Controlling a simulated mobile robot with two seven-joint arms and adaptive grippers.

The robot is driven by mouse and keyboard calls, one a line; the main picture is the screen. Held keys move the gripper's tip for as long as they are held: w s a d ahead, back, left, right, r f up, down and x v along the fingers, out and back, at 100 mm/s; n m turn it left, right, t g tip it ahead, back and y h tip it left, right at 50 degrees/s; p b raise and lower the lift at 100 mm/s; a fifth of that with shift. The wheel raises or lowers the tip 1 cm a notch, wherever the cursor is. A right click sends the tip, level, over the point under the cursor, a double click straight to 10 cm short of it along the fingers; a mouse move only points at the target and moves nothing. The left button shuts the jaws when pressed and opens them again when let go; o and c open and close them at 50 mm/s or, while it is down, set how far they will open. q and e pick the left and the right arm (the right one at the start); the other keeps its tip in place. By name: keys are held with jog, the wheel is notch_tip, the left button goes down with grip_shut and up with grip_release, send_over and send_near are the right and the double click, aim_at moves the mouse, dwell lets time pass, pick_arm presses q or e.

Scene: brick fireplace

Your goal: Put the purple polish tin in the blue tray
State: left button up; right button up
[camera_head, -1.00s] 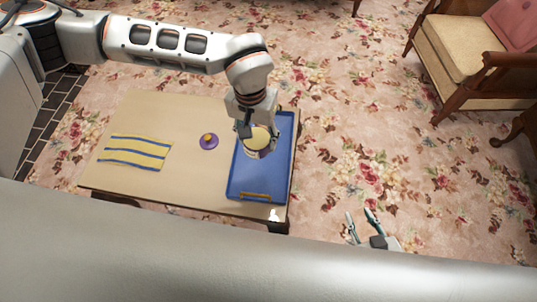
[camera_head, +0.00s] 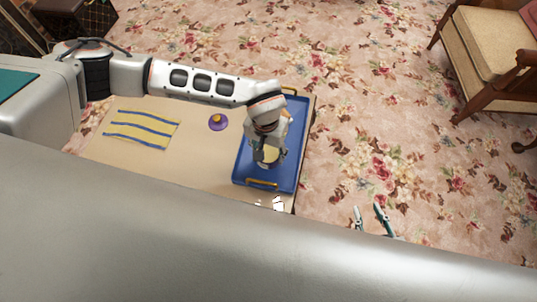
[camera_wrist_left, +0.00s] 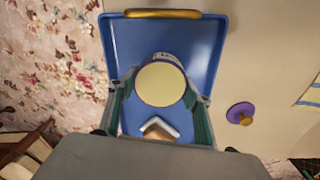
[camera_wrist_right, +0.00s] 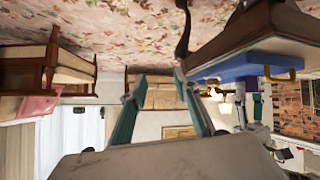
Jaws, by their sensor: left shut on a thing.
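The polish tin, with a cream top and a purple-and-white side, shows in the left wrist view (camera_wrist_left: 162,84) and partly in the head view (camera_head: 270,158). My left gripper (camera_head: 267,153) is shut on it, with one finger on each side. The tin is over the blue tray (camera_head: 285,172), inside its outline; I cannot tell whether it touches the tray floor. The tray also fills the middle of the left wrist view (camera_wrist_left: 125,45). My right gripper (camera_head: 369,209) is open and empty, off the table to the right; its spread fingers show in the right wrist view (camera_wrist_right: 158,88).
The tray lies on the right end of a light wooden table (camera_head: 195,165). A purple disc with an orange-yellow knob (camera_head: 218,122) lies left of the tray. A yellow cloth with blue stripes (camera_head: 142,128) lies further left. An armchair (camera_head: 490,50) stands at the upper right.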

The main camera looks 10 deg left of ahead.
aim_at(268, 158)
pick_arm(q)
notch_tip(268, 158, down, 3)
jog(key=shift+s+f+b, duration=0.1)
jog(key=shift+s+b, duration=0.05)
jog(key=shift+b, duration=0.2)
jog(key=shift+f, duration=0.2)
jog(key=shift+r, duration=0.15)
jog(key=o, duration=1.2)
jog(key=shift+o, duration=0.2)
pick_arm(e)
jog(key=shift+s+a+f, duration=0.1)
jog(key=shift+a, duration=0.15)
